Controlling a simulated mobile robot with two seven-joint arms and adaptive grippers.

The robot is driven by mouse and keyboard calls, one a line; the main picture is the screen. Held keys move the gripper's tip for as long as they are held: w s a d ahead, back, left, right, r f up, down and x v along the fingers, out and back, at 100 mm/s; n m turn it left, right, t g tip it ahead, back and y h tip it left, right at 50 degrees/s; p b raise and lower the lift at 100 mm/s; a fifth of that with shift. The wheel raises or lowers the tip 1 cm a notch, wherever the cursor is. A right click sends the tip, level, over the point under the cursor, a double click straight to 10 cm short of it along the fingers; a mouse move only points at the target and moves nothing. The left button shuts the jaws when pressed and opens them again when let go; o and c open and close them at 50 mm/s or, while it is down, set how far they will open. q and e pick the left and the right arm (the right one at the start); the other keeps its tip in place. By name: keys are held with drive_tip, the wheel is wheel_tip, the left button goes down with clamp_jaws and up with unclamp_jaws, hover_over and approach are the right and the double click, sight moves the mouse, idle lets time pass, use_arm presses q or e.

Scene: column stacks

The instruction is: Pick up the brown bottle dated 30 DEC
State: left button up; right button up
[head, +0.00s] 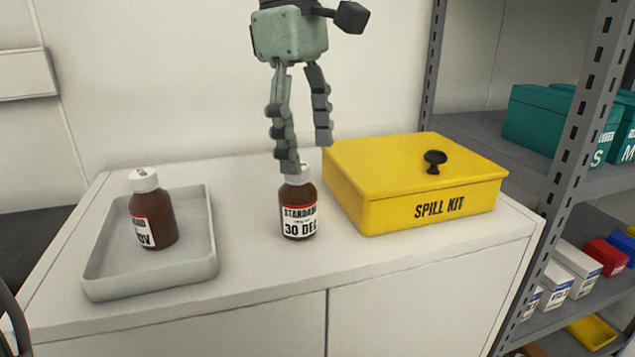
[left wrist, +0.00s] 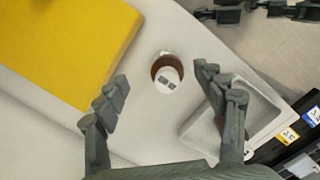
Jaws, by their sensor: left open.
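The brown bottle labelled STANDARD 30 DEC (head: 299,212) stands upright on the white cabinet top, just left of the yellow box. Its white cap is partly hidden behind a finger of my left gripper (head: 308,157). That gripper is open and empty, pointing down, with its fingertips around cap height in the head view. In the left wrist view, the bottle's white cap (left wrist: 168,77) shows between and beyond the spread fingers (left wrist: 163,84). I see no contact with it. Another brown bottle (head: 153,215), with a label partly turned away, stands in the grey tray. My right gripper is not in view.
The yellow SPILL KIT box (head: 375,205), with a black knob, stands close right of the bottle. The grey tray (head: 203,245) lies at the left. The cabinet top (head: 258,262) is clear in front. A grey shelf rack (head: 575,120) with teal boxes rises at the right.

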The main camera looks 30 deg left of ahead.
sight(298, 194)
use_arm(q)
drive_tip(key=shift+s+a+f+y, duration=0.1)
drive_tip(key=shift+a+y, duration=0.4)
drive_tip(key=shift+a, duration=0.1)
drive_tip(key=shift+a+f+m, duration=0.2)
drive_tip(key=shift+m, duration=0.1)
drive_tip(key=f, duration=0.7)
drive_tip(key=shift+s+d+f, duration=0.15)
drive_tip(key=shift+s+f, duration=0.05)
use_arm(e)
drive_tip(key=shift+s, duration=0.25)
use_arm(q)
drive_tip(key=c, duration=1.4)
drive_tip(key=shift+r, duration=0.1)
